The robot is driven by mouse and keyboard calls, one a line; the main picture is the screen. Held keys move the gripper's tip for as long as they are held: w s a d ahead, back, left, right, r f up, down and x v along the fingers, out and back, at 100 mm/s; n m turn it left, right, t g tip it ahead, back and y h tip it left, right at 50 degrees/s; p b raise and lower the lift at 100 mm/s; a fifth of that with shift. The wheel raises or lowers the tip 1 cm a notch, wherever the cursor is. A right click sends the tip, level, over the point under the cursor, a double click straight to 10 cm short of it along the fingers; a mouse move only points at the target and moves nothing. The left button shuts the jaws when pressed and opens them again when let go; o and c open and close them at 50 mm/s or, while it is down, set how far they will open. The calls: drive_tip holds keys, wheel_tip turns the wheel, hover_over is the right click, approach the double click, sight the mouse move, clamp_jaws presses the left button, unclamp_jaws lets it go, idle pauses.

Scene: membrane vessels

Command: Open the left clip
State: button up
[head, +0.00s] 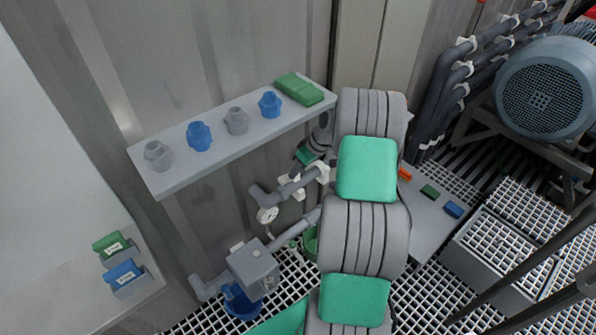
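White clip-like fittings sit on the grey pipework at the wall, a left one (284,187) and a right one (322,172) close to my arm. They are small here, and I cannot tell whether either is open or shut. My grey and green arm rises through the middle of the head view and bends back towards this pipework. Its far end is near the right fitting, partly hidden behind the arm's upper links. I cannot make out the gripper's fingers, or whether they touch anything.
A wall shelf (218,153) above the pipework holds grey and blue fittings and a green block (299,89). A grey box (252,268) and a blue part (241,301) are below. Green (111,244) and blue (123,273) labelled pieces are far left. A motor (543,96) stands right.

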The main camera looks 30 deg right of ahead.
drive_tip(key=shift+o, duration=1.3)
drive_tip(key=shift+s+a+f, duration=0.15)
drive_tip(key=shift+a+f, duration=0.05)
drive_tip(key=shift+f, duration=0.05)
drive_tip(key=shift+d, duration=0.1)
drive_tip(key=shift+r, duration=0.1)
drive_tip(key=shift+d+r, duration=0.1)
drive_tip(key=shift+r, duration=0.15)
drive_tip(key=s+d, duration=0.8)
drive_tip(key=shift+s+d+r, duration=0.25)
drive_tip(key=shift+s+d, duration=0.05)
drive_tip(key=shift+s, duration=0.05)
drive_tip(key=shift+c, duration=0.4)
